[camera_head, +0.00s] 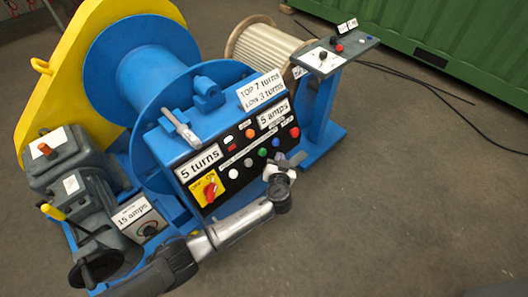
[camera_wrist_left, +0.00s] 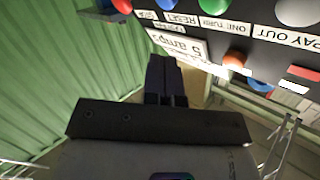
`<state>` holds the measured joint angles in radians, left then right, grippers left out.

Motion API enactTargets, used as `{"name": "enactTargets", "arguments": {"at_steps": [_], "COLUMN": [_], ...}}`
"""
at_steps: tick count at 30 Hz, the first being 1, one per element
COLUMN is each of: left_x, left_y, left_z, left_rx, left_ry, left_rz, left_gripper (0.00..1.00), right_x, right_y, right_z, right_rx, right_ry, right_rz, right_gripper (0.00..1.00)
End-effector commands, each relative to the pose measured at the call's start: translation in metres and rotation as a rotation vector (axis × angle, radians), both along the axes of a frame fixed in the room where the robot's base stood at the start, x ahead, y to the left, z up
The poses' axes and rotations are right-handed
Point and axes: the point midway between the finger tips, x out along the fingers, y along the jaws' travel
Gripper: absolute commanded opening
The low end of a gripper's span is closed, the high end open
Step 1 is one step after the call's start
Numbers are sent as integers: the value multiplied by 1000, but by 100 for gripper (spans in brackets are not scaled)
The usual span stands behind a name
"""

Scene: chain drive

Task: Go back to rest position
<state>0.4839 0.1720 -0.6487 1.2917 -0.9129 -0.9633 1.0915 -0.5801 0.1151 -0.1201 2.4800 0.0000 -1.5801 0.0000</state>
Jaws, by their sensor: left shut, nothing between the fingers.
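My left arm comes in from the bottom left in the head view. My left gripper (camera_head: 284,164) is in front of the lower right part of the black control panel (camera_head: 222,200) and hides a little of it. In the left wrist view the two dark fingers (camera_wrist_left: 162,75) are together with nothing between them. The panel's coloured buttons and labels (camera_wrist_left: 215,22) show beyond the fingertips there. Whether the gripper touches the panel cannot be told. My right gripper does not show.
The panel belongs to a blue winch with a large spool (camera_head: 150,65) and a yellow guard (camera_head: 70,75). A grey motor (camera_head: 75,185) stands at left. A small control stand (camera_head: 335,58) rises at right. Black cables (camera_head: 440,105) lie on the floor. The floor at lower right is clear.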

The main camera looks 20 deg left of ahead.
Motion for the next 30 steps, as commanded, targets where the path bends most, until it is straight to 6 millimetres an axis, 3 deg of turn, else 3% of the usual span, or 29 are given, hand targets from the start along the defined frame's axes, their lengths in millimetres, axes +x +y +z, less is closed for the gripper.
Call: {"name": "enactTargets", "arguments": {"at_steps": [19,27,30], "left_x": [0,-11,-19], "left_y": [0,13,7], "left_z": [0,-8,2], "left_rx": [58,299,328], "left_ry": [24,234,318], "left_rz": [-10,27,13], "left_gripper": [0,0,0], "right_x": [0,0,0], "right_y": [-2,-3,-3], "right_z": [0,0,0], "right_rx": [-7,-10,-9], "right_ry": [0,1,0], "right_rz": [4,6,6], "right_gripper": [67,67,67]}}
